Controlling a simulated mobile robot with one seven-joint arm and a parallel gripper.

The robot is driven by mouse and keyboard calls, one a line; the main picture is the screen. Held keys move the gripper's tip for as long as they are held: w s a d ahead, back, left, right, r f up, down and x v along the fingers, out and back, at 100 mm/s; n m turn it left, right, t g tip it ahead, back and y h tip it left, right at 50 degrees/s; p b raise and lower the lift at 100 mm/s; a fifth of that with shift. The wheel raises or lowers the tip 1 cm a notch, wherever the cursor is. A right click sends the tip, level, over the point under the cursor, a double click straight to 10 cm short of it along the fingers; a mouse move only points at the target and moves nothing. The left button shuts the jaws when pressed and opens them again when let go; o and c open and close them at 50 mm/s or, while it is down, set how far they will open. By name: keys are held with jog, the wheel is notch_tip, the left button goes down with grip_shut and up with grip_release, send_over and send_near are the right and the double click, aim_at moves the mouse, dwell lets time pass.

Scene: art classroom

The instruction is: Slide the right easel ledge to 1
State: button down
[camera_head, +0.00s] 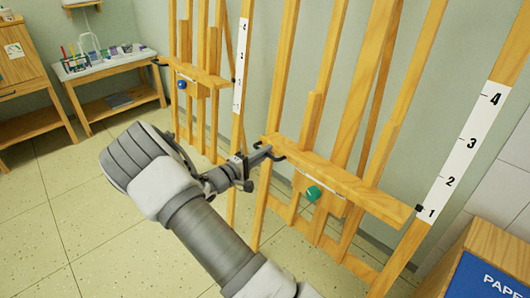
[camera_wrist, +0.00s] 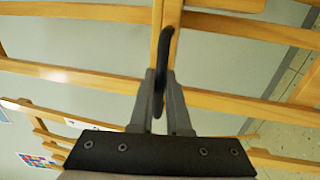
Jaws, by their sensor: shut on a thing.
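The right easel ledge (camera_head: 335,180) is a wooden bar across the right easel, with a green knob (camera_head: 313,193) below its middle. A dark pointer (camera_head: 419,208) at its right end sits beside the 1 on the white scale (camera_head: 465,150). A black curved handle (camera_head: 277,154) sticks out at the ledge's left end. My gripper (camera_head: 262,155) is at this handle. In the wrist view, the fingers (camera_wrist: 160,90) are shut on the black handle (camera_wrist: 166,50), which runs up between them to the wood. My gripper hides part of the handle.
The left easel (camera_head: 200,72) has its own ledge, a blue knob (camera_head: 182,85) and a scale. A low side table (camera_head: 105,68) with art supplies stands at the back left. A wooden cabinet with a blue paper sign (camera_head: 490,277) is at the lower right. The floor at left is clear.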

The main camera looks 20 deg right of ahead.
jog(key=c, duration=1)
grip_release()
jog(key=shift+a+f, duration=0.1)
jog(key=shift+f, duration=0.3)
jog(key=shift+o, duration=0.6)
jog(key=shift+r, duration=0.15)
jog(key=p+v, duration=0.3)
jog(key=v, duration=1.4)
jog(key=shift+a+p, duration=0.2)
jog(key=shift+p, duration=0.2)
jog(key=shift+s, duration=0.1)
